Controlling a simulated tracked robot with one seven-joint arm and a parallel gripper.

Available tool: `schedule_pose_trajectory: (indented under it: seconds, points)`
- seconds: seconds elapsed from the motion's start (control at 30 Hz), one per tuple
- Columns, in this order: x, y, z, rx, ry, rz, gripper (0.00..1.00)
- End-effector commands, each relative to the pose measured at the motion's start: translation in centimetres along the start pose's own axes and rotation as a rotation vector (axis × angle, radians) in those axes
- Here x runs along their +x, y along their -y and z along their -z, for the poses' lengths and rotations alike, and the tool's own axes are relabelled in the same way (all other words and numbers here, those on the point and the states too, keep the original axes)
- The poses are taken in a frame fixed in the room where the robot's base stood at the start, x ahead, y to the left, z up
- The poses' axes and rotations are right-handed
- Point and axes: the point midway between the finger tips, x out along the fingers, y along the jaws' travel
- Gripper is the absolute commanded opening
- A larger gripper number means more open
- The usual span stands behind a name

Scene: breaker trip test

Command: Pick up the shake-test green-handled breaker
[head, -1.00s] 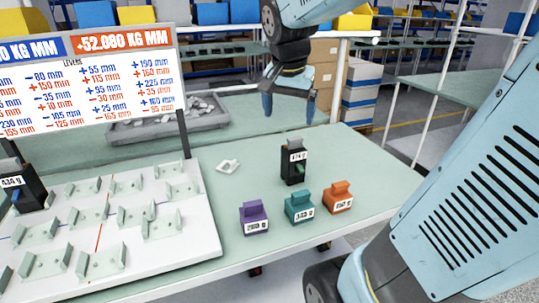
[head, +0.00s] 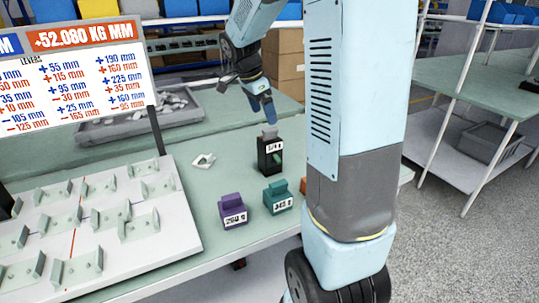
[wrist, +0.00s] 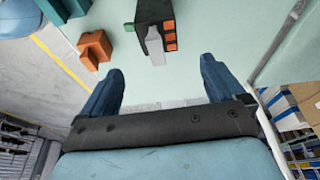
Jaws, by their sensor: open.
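The green-handled breaker (head: 269,158) is a black upright block with a green lever, a grey top piece and a white label. It stands on the pale green table (head: 205,178). In the wrist view its black body (wrist: 151,14) shows from above at the top edge, with the green lever to its left and orange patches to its right. My gripper (head: 262,106) is open and empty, above the breaker and apart from it. In the wrist view the two blue fingers of my gripper (wrist: 160,66) are spread, and the breaker lies ahead of the gap between them.
A purple block (head: 232,209) and a teal block (head: 278,197) stand in front of the breaker. An orange block (wrist: 94,48) is mostly hidden behind my arm in the head view. A white fixture board (head: 150,240) is at left. A small white piece (head: 203,160) lies behind.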

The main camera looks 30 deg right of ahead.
Motion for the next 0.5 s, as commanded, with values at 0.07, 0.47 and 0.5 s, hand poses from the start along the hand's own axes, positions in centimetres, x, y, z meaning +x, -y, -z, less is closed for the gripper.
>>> schedule_pose_trajectory:
  seconds: [0.07, 0.47, 0.5]
  points:
    - [1.5, -0.1, 0.0, -0.001, 0.000, -0.004, 0.96]
    - [5.1, -0.1, 0.0, -0.001, 0.000, -0.001, 0.96]
    - [5.5, -0.1, 0.0, -0.001, 0.000, -0.002, 0.96]
